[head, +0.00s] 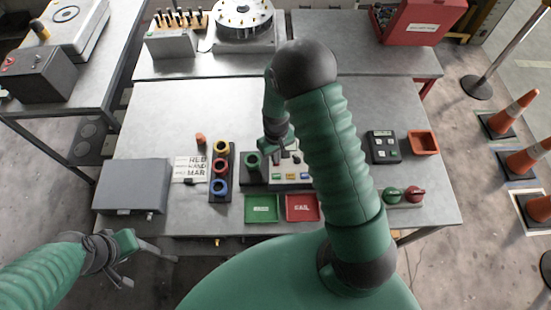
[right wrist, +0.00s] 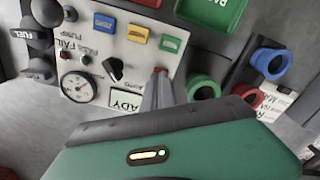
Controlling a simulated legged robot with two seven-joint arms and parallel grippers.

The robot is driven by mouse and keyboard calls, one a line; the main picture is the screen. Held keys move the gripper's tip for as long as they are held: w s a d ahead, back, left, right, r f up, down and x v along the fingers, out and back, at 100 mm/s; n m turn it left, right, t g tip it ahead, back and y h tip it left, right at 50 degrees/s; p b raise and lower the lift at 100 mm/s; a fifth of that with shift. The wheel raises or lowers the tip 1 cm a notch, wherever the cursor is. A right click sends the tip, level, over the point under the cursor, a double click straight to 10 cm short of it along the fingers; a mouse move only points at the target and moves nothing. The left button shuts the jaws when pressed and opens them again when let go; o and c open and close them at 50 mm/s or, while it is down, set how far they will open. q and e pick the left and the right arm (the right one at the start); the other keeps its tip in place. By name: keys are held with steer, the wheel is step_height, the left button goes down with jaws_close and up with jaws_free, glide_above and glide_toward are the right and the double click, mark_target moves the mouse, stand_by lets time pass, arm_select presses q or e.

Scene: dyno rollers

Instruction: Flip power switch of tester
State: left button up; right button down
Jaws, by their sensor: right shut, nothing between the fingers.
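The tester (head: 290,178) is a pale panel on the bench. The right wrist view shows its panel (right wrist: 90,45) upside down, with blue, yellow and green buttons, a round gauge (right wrist: 77,86), a black knob (right wrist: 114,68) and a display ending in "ADY" (right wrist: 128,99). My right gripper (head: 277,152) is over the tester's back part. In the right wrist view its shut, empty fingers (right wrist: 158,88) are at the panel edge, beside a small red part (right wrist: 160,70). I cannot tell whether that is the power switch or whether they touch. My left gripper (head: 130,265) is open, off the bench's front left.
A green tray (head: 262,209) and a red tray (head: 302,208) lie in front of the tester. A rack of coloured rings (head: 221,172) stands left, with a grey box (head: 132,186) beyond. A black keypad (head: 383,147) and an orange bin (head: 423,142) are at right.

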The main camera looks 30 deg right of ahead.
steer(key=shift+f+b, duration=0.3)
steer(key=shift+f, duration=0.1)
step_height(320, 180, up, 3)
steer(key=shift+w+f+p, duration=0.1)
steer(key=shift+f+p, duration=0.05)
steer(key=shift+p, duration=1.05)
step_height(320, 180, up, 4)
steer(key=p, duration=0.3)
steer(key=shift+r+p, duration=0.25)
steer(key=shift+p, duration=0.1)
steer(key=shift+f, duration=0.1)
